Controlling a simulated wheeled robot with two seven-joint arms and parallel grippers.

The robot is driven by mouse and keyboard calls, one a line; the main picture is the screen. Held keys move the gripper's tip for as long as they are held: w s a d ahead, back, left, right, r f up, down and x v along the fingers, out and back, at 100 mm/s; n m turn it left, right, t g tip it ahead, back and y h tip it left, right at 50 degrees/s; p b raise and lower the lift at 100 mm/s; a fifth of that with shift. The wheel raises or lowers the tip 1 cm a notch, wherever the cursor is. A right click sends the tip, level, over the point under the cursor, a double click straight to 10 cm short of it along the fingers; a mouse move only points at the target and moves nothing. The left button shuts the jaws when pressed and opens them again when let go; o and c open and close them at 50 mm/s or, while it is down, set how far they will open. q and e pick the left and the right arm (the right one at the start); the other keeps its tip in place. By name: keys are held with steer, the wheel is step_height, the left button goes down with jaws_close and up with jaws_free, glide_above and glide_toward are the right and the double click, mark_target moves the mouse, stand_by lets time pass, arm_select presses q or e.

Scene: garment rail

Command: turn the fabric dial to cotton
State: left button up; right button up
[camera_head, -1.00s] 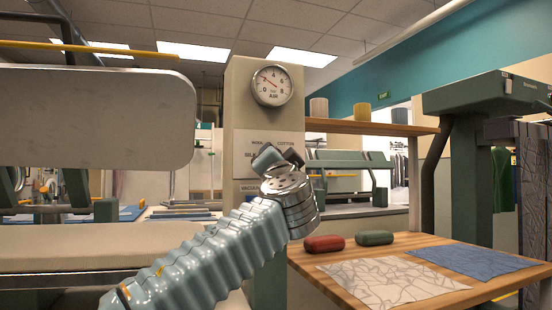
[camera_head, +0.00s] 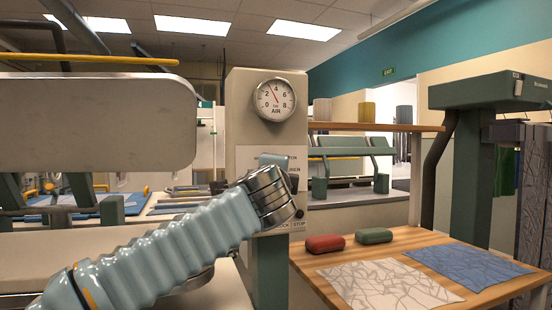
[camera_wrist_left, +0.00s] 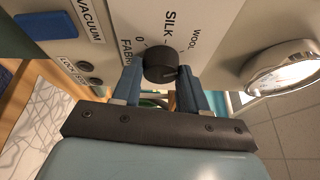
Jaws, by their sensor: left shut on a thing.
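The fabric dial (camera_wrist_left: 161,63) is a round black knob on the pale control panel (camera_wrist_left: 215,50), between my left gripper's two fingers in the left wrist view. My left gripper (camera_wrist_left: 160,76) is shut on the dial. Printed words "SILK" and "WOOL" and a "0" show around the knob; no cotton label is readable there, and I cannot tell where the pointer stands. In the head view my left gripper (camera_head: 274,164) is in front of the panel column (camera_head: 241,125) and hides the dial and most of its lettering. My right gripper is not in view.
An air gauge (camera_head: 275,98) sits above the dial. A blue button (camera_wrist_left: 45,25) marked vacuum and small dark buttons are beside it. A padded press plate (camera_head: 95,122) is at left. A wooden table (camera_head: 398,243) at right holds red and green blocks and cloths.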

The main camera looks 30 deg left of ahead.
arm_select(q)
steer(key=shift+r+m+g+p, duration=0.3)
steer(key=shift+m+p, duration=0.3)
steer(key=shift+m, duration=0.3)
steer(key=shift+m+g+p, duration=0.3)
steer(key=shift+m+g, duration=0.1)
steer(key=shift+m, duration=0.4)
steer(key=shift+w+d+m+g, duration=0.1)
steer(key=shift+m+g, duration=0.7)
steer(key=shift+m, duration=0.6)
steer(key=shift+m+g, duration=0.8)
steer(key=shift+m, duration=0.6)
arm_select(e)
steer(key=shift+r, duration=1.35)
arm_select(q)
steer(key=o, duration=1)
steer(key=shift+o, duration=0.2)
